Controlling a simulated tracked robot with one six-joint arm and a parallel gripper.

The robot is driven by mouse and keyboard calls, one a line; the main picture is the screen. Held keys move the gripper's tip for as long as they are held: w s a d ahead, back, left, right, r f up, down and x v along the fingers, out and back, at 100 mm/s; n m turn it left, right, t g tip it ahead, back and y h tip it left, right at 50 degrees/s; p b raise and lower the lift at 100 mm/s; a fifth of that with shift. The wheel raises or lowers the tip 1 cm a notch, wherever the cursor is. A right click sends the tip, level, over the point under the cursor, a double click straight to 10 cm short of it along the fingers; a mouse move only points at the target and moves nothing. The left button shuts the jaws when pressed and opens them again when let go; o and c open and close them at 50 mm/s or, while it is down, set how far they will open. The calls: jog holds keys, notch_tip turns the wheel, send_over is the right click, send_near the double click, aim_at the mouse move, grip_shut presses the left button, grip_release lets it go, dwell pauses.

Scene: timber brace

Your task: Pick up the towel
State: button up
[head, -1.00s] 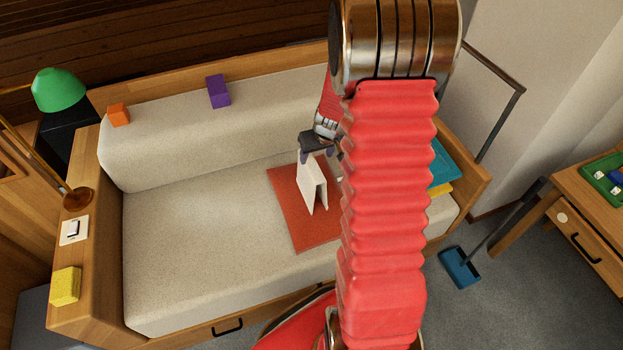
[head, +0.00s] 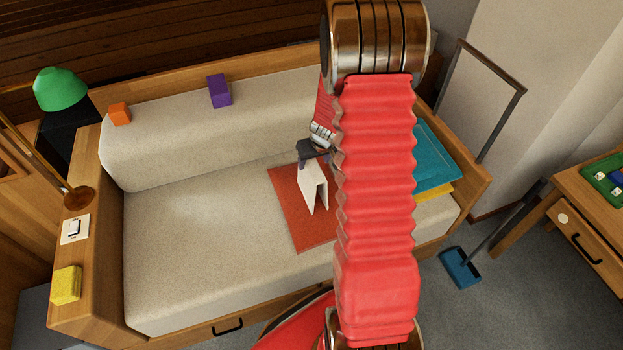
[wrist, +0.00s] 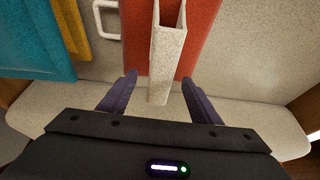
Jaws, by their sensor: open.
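The off-white folded towel (head: 313,190) stands like a tent on a flat red cloth (head: 288,205) on the sofa seat. In the wrist view the towel (wrist: 167,58) runs up the middle of the picture, over the red cloth (wrist: 203,30). My gripper (head: 313,160) is at the towel's top end in the head view, partly hidden by my arm. In the wrist view my gripper (wrist: 159,82) is open, with one finger on each side of the towel and a visible gap on both sides.
A teal cloth (head: 432,160) and a yellow one (head: 437,191) lie at the sofa's right end. An orange block (head: 119,114) and a purple block (head: 219,91) sit on the backrest. A yellow block (head: 66,285) is on the left armrest. The left seat is clear.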

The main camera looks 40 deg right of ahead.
aim_at(312, 164)
jog(key=shift+x, duration=1.75)
jog(key=shift+w+a+f, duration=0.1)
jog(key=shift+f, duration=0.15)
grip_shut()
dwell(0.4)
jog(key=shift+r, duration=0.15)
jog(key=shift+r, duration=5.05)
